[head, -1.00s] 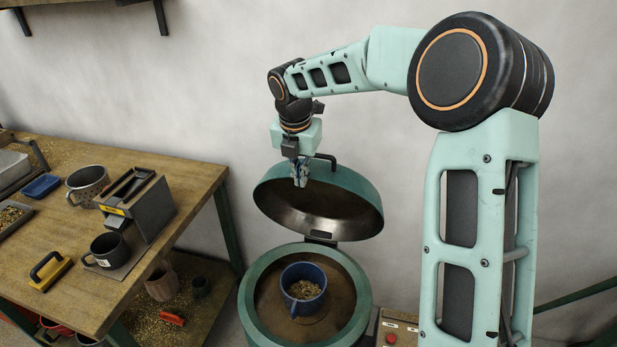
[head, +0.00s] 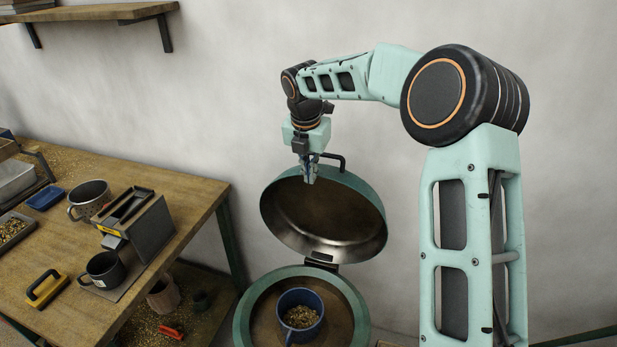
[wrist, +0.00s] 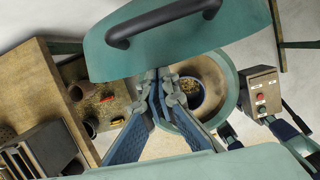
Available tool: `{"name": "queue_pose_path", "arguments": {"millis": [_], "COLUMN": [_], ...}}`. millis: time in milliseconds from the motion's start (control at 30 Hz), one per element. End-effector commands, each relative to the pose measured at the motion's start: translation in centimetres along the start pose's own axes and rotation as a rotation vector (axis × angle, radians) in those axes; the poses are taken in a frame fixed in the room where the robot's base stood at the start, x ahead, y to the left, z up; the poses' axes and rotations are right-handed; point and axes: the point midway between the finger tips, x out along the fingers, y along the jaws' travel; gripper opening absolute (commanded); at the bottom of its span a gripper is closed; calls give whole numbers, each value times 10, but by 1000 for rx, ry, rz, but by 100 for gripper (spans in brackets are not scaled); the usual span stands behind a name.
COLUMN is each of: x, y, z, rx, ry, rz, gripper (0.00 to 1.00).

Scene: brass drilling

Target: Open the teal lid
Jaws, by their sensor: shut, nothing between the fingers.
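The teal lid (head: 335,218) stands raised on its hinge at the back of a round teal drum (head: 246,310), its metal inside facing the camera. Its dark handle (head: 338,160) shows behind the top rim. In the wrist view the lid's teal outer face (wrist: 190,48) and handle (wrist: 165,24) fill the top. My gripper (head: 310,180) is shut and empty, pointing down at the lid's upper rim in the head view. In the wrist view the blue fingers (wrist: 160,80) meet close to the lid's edge; I cannot tell whether they touch it.
A blue mug (head: 299,315) of grains stands inside the drum. The wooden workbench (head: 190,190) at left carries mugs, a grey machine (head: 150,235) and a yellow-based tool (head: 47,289). A control box with a red button (wrist: 262,97) stands beside the drum.

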Motion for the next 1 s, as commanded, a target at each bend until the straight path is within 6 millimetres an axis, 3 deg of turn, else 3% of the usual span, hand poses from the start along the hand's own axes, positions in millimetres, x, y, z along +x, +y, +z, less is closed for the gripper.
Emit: {"name": "queue_pose_path", "arguments": {"millis": [400,1000], "x": [0,-4], "y": [1,8], "z": [12,3], "rx": [1,-2], "ry": [-3,-1], "rz": [0,0], "gripper": [0,0]}}
